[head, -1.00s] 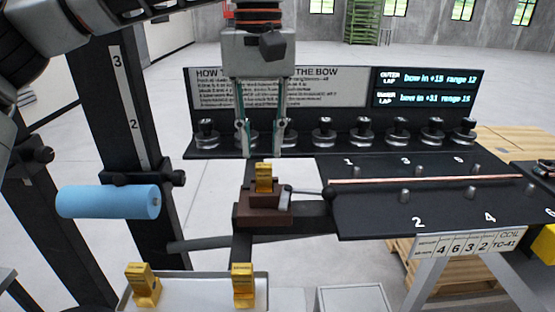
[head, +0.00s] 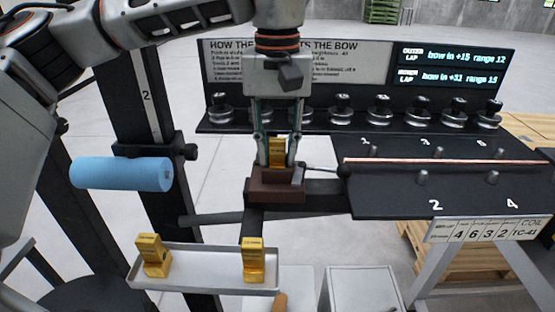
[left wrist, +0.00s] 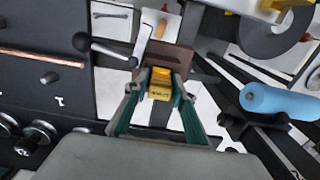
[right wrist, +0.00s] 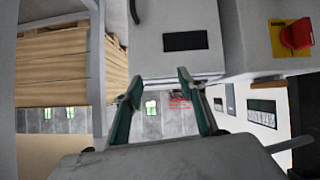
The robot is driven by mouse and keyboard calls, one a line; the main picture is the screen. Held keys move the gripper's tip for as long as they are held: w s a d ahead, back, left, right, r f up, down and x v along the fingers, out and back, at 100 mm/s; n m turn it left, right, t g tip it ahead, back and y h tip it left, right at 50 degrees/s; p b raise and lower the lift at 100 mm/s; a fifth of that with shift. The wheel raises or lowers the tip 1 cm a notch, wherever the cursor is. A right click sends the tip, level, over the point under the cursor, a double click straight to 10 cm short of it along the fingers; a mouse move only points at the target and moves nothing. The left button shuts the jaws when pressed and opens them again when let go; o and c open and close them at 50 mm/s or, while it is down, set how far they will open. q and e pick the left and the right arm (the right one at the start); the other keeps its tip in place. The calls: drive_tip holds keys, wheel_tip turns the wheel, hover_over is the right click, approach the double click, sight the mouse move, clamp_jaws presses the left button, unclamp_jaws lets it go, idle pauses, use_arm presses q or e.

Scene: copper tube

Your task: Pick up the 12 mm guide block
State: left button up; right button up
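A yellow guide block (head: 278,152) stands upright in a brown holder (head: 262,189); it also shows in the left wrist view (left wrist: 160,84). My left gripper (head: 277,162) points down with a finger on each side of this block, open, with small gaps apparent between fingers and block. Two more yellow blocks stand on the pale tray (head: 200,279): one at its left (head: 153,256), one at its right (head: 254,262). The block labels are too small to read, so I cannot tell which is 12 mm. My right gripper (right wrist: 158,88) is open and empty, away from the blocks.
A handle with a dark ball (head: 343,172) sticks out right of the holder. A copper tube (head: 450,161) lies along the black numbered bench (head: 390,204). A blue roll (head: 121,173) is at left. Metal cylinders (head: 341,112) line the shelf behind the gripper.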

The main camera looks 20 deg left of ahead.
use_arm(q)
clamp_jaws()
drive_tip(key=shift+r, duration=0.1)
